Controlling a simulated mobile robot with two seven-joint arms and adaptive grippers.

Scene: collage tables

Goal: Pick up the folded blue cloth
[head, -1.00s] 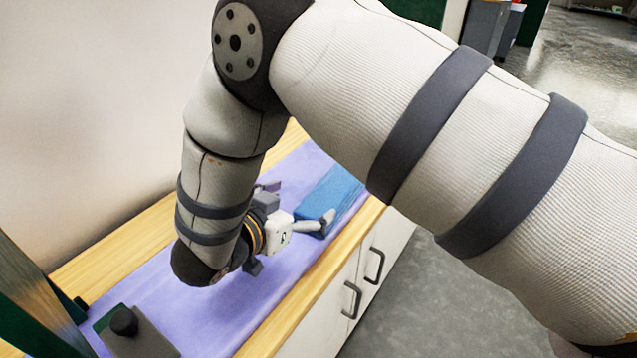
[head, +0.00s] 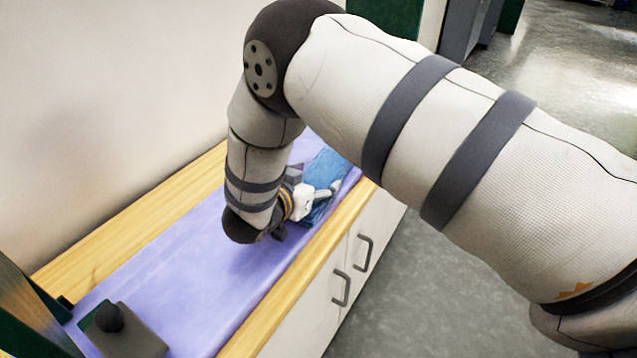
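The folded blue cloth (head: 328,168) lies on the purple mat at the far end of the counter, partly hidden by my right arm and gripper. My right gripper (head: 318,182) is at the near end of the cloth, pointing along the counter toward it. One pale finger shows over the cloth's near side and stands apart from the grey parts on the other side, so it looks open. Whether the fingers touch the cloth cannot be told. My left gripper is not in view.
The purple mat (head: 190,265) covers the wooden counter (head: 145,225), with a wall behind. A grey block with a dark knob (head: 122,335) sits at the near left. Cabinet doors with handles (head: 341,288) face open grey floor on the right.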

